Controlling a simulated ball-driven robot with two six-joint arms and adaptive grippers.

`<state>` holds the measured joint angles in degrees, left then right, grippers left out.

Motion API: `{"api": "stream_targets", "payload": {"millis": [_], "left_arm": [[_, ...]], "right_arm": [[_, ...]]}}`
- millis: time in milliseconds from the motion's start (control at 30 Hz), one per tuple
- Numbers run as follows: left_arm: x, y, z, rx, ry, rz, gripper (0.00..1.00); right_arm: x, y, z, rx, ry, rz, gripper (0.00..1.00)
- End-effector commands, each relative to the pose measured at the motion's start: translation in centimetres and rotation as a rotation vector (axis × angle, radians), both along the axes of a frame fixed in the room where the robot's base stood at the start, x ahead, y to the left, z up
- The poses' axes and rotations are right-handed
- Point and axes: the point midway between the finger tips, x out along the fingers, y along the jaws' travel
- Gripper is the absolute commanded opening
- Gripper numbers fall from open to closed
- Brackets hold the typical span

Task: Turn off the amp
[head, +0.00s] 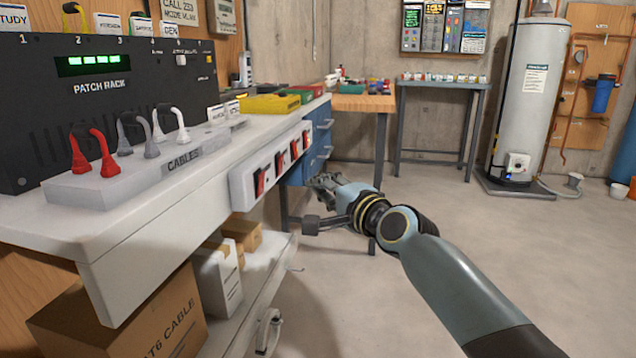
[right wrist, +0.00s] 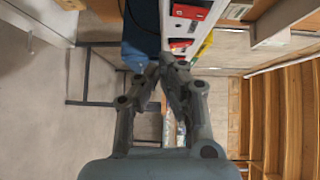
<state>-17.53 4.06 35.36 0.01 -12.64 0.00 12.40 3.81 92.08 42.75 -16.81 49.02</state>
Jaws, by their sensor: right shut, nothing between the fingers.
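A white switch strip (head: 242,188) runs along the front edge of the bench. It carries several red-and-black rocker switches, and their small labels are too small to read. It also shows in the right wrist view (right wrist: 168,18), with red rockers (right wrist: 182,43) near the fingertips. My right gripper (head: 322,180) is shut and empty, just right of the strip's far end. In the right wrist view its fingertips (right wrist: 160,66) are close beside the strip; I cannot tell whether they touch it. I cannot pick out which thing is the amp. My left gripper is not in view.
A black patch rack (head: 120,110) and a white cable block (head: 110,183) stand on the white bench (head: 130,235). Cardboard boxes (head: 120,315) sit below. A blue drawer unit (head: 318,140) is behind the gripper. The floor at right is clear, up to a water heater (head: 525,100).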

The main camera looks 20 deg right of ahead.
Motion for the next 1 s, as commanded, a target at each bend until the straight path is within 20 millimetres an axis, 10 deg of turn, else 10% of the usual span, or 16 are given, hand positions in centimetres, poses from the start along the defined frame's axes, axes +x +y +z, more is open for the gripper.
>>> {"api": "stream_targets", "payload": {"millis": [500, 1000], "left_arm": [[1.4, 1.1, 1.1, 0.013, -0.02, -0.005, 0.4], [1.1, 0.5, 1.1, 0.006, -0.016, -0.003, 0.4]], "right_arm": [[-7.7, -1.4, -0.7, 0.0, 0.0, 0.001, 0.0], [-8.6, -1.5, -0.7, 0.0, -0.002, 0.0, 0.0]]}}
